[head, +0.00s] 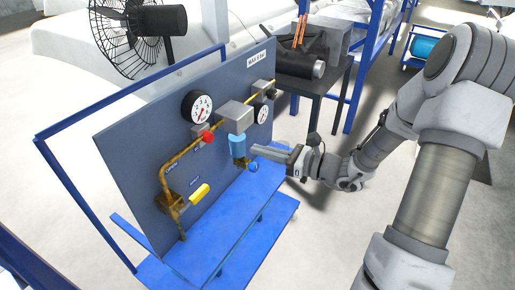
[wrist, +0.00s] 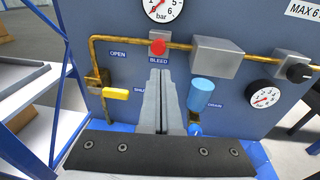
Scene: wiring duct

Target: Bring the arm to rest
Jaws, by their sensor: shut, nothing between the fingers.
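My gripper (head: 254,149) is shut and empty, held in front of the grey-blue panel (head: 133,146), near the blue filter bowl (head: 238,146). In the wrist view its closed fingers (wrist: 163,100) point at the panel, below the red bleed button (wrist: 158,47) and between the yellow valve handle (wrist: 116,93) and the blue bowl (wrist: 206,92). I cannot tell whether the fingertips touch the panel. My arm reaches in from the right side of the head view.
The panel stands on a blue wheeled frame (head: 265,222) and carries brass pipe and gauges (head: 197,106). A black fan (head: 140,30) is behind it. A dark table (head: 318,88) and blue shelving stand behind at the right. The floor in front is open.

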